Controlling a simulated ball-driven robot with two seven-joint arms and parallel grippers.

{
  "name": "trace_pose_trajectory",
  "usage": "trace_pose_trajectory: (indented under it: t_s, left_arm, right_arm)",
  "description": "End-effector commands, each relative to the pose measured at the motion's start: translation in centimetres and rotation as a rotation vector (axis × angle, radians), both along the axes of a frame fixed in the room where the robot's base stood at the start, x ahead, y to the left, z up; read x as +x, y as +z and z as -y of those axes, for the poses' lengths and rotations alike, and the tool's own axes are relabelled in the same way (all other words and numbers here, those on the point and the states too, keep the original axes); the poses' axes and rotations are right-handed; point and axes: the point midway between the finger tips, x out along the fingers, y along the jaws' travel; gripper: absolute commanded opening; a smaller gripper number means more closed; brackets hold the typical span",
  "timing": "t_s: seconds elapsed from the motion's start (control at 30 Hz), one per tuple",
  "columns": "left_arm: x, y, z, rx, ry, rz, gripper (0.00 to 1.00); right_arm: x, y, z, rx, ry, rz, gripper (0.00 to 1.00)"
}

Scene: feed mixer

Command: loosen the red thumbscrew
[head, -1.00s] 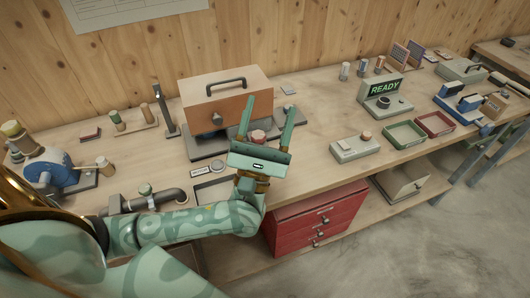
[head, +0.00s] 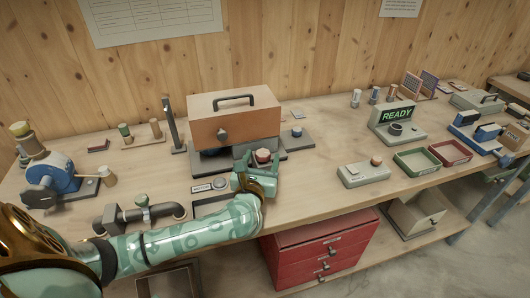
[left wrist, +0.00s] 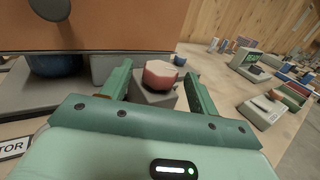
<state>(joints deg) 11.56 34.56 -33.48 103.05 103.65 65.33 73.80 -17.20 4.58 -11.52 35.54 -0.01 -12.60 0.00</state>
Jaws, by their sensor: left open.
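The red thumbscrew (head: 263,155) is a faceted red knob on a small grey block in front of the orange-brown box (head: 234,123). It also shows in the left wrist view (left wrist: 160,73), between the two green fingers and a little beyond them. My left gripper (head: 257,165) is open, with its fingers pointing at the knob from the near side. I cannot tell whether either finger touches it. The gripper partly covers the grey block in the head view. My right gripper is not in view.
A blue-topped grey block (head: 297,134) stands just right of the box. A labelled plate (head: 210,185) and an empty dark tray (head: 212,206) lie to the gripper's left and front. A grey device with a knob (head: 363,174) stands farther right, with bare bench between.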

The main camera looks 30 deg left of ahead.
Motion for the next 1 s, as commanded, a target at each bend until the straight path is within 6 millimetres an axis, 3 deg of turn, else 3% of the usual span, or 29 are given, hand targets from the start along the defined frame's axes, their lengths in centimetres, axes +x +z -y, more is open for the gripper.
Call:
trace_pose_trajectory:
  t_s: [0.2,0.57,0.6,0.77,1.0]
  left_arm:
    - [3.1,-0.1,-1.2,0.001,0.000,0.001,0.60]
    - [3.8,0.0,-1.4,0.000,0.000,0.000,0.60]
    - [3.8,0.0,-1.4,0.000,0.000,0.000,0.57]
    - [3.8,0.0,-1.4,0.000,0.000,0.000,0.15]
    - [3.8,0.1,-1.4,-0.004,0.062,0.003,0.15]
  right_arm:
    - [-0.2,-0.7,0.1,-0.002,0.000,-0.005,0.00]
    - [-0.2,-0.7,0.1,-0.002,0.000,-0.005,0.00]
    - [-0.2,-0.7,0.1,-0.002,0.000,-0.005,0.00]
    - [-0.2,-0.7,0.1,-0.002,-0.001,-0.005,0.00]
    - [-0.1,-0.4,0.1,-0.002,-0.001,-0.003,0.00]
